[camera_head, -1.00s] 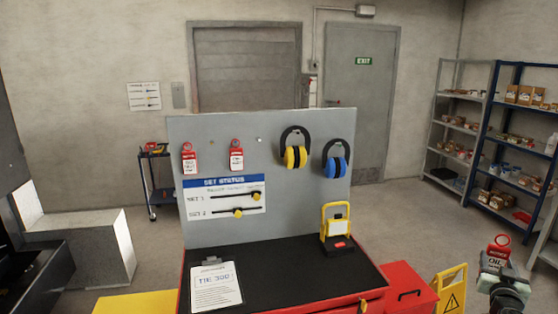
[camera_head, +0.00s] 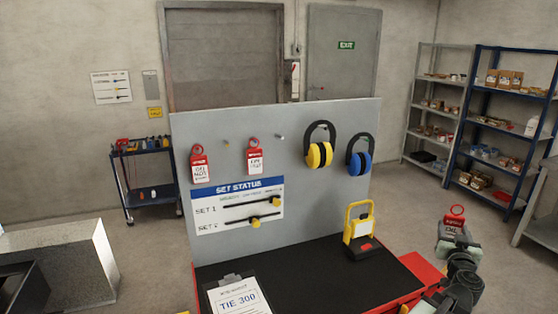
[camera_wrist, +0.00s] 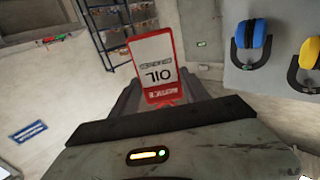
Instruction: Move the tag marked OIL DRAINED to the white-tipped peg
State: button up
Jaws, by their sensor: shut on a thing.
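My gripper (camera_head: 453,238) is shut on a red-and-white tag (camera_head: 453,220) and holds it in the air, right of the board in the head view. In the wrist view the tag (camera_wrist: 154,66) appears upside down; OIL reads clearly, with a smaller line by it that is hard to make out. A bare pale-tipped peg (camera_head: 280,136) sticks out of the grey board (camera_head: 330,210), between a hanging tag and the yellow ear defenders. The held tag is well apart from this peg.
Two other red-and-white tags (camera_head: 198,165) (camera_head: 255,157) hang on the board, with a bare brownish peg (camera_head: 226,142) between them. Yellow (camera_head: 319,150) and blue ear defenders (camera_head: 359,156) hang to the right.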

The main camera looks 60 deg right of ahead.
jog(key=w+a+r+n+t+y+p, duration=0.2)
jog(key=w+r+n+t+p, duration=0.1)
jog(key=w, duration=1.4)
jog(key=w+a+r+n+t+y+p, duration=0.2)
jog(key=w+r+p, duration=0.4)
jog(key=w, duration=1.2)
jog(key=w+a+r+n+t+y+p, duration=0.3)
jog(key=w+t, duration=0.3)
jog(key=w, duration=1.1)
jog(key=shift+w+a+r+n+t+p, duration=0.3)
jog(key=shift+w+a+r+n+p, duration=0.15)
jog(key=shift+r+p, duration=0.2)
jog(key=shift+f+b+x, duration=0.15)
jog(key=shift+b+x, duration=0.05)
jog(key=shift+x, duration=1.85)
jog(key=shift+f+b+x, duration=0.15)
jog(key=shift+f+x, duration=0.05)
jog(key=shift+x, duration=1.85)
jog(key=shift+w+d+f+b, duration=0.5)
jog(key=shift+w+d, duration=0.05)
jog(key=shift+d, duration=0.05)
